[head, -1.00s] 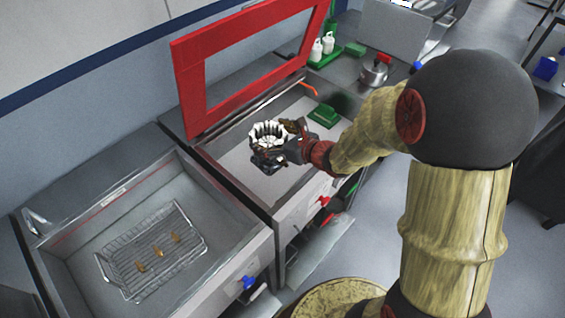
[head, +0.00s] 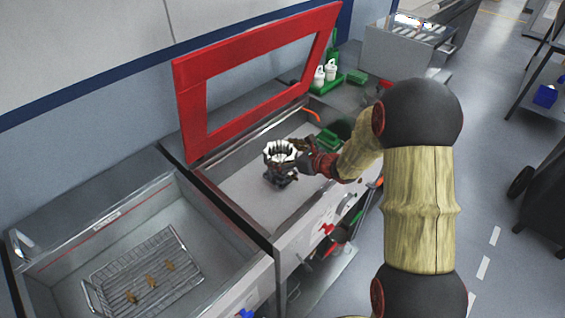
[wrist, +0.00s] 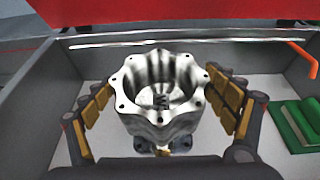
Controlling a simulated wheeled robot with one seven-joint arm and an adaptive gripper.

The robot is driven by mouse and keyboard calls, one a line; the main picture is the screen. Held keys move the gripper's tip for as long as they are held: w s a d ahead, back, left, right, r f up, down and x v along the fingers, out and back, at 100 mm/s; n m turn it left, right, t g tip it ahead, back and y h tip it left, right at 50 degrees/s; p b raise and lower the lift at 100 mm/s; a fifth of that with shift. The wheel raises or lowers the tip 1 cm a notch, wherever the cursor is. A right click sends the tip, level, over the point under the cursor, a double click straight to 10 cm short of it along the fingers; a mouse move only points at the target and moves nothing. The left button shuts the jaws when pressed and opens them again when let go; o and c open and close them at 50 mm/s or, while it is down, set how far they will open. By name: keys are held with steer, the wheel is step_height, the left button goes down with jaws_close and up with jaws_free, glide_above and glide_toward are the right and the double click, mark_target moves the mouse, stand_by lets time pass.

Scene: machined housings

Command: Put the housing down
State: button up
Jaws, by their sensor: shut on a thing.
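The housing (wrist: 160,95) is a shiny metal cup with a scalloped, holed flange and an open top. In the wrist view it stands upright between the two padded fingers of my gripper (wrist: 160,108), which is shut on it. In the head view the housing (head: 280,151) is over the floor of the sink-like basin (head: 243,203) with the raised red frame, and my gripper (head: 283,165) reaches it from the right. Its underside is hidden by the gripper, so I cannot tell whether it touches the basin floor.
The raised red frame (head: 190,105) stands behind the basin. A green block (head: 330,141) and an orange hose (head: 311,115) are at the basin's far right. A wire basket (head: 140,270) with small brown pieces lies in the left basin. Bare basin floor lies left of the housing.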

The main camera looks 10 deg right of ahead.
mark_target(278, 157)
steer(key=shift+w+d+f, duration=0.25)
steer(key=shift+w+f, duration=0.15)
steer(key=shift+w, duration=0.05)
steer(key=shift+w+f+b, duration=0.15)
steer(key=shift+f+b, duration=0.75)
steer(key=shift+f, duration=0.75)
steer(key=shift+f, duration=0.1)
steer(key=o, duration=1.9)
steer(key=shift+f, duration=0.1)
steer(key=shift+o, duration=0.4)
